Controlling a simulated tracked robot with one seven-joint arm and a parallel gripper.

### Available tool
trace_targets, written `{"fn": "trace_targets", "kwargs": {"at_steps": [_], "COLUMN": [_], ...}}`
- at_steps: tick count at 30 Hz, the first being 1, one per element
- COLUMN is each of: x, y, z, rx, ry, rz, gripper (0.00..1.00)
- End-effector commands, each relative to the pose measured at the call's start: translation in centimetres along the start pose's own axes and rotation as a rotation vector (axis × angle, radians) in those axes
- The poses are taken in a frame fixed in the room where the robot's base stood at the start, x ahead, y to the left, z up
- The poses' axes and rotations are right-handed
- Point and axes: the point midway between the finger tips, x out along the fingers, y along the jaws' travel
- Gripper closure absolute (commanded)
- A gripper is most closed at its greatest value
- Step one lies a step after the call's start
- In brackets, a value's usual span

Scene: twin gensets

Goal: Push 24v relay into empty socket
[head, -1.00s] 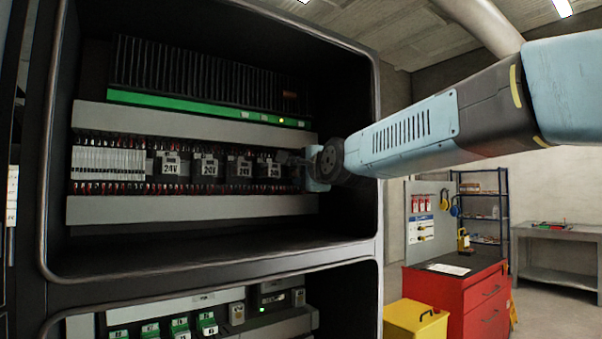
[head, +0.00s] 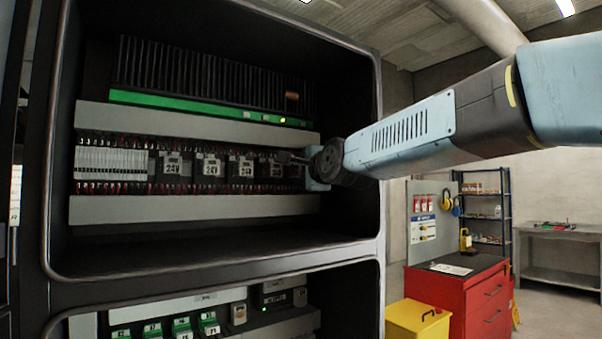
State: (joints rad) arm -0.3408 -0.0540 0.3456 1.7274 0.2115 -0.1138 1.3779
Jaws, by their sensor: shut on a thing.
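A row of dark relays with white labels sits on a rail inside the upper cabinet bay in the head view. The left one (head: 172,165) clearly reads 24V. My gripper (head: 289,159) is at the right end of this row, low-lit and small. It is shut on the rightmost 24V relay (head: 270,168), whose right side my fingers and wrist partly cover. The relay stands in line with its neighbours. I cannot tell how deep it sits. The socket behind it is hidden.
Grey ducts run above and below (head: 190,208) the relay row. White terminal blocks (head: 112,162) are at its left. The cabinet's right frame (head: 368,230) is close to my arm. A red tool cabinet (head: 462,295) and a yellow bin (head: 417,320) stand outside at right.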

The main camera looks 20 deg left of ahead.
Motion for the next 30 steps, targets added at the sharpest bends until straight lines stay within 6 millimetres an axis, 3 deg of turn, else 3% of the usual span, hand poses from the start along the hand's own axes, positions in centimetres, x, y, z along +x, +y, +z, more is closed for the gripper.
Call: {"fn": "trace_targets", "kwargs": {"at_steps": [24, 25, 30], "x": [0.42, 0.41, 0.4], "y": [0.01, 0.0, 0.0], "z": [0.1, 0.11, 0.13], "rx": [0.0, -0.001, 0.0], "ry": [0.0, 0.0, 0.0], "rz": [0.0, 0.0, 0.0], "gripper": [0.94, 0.58, 0.42]}}
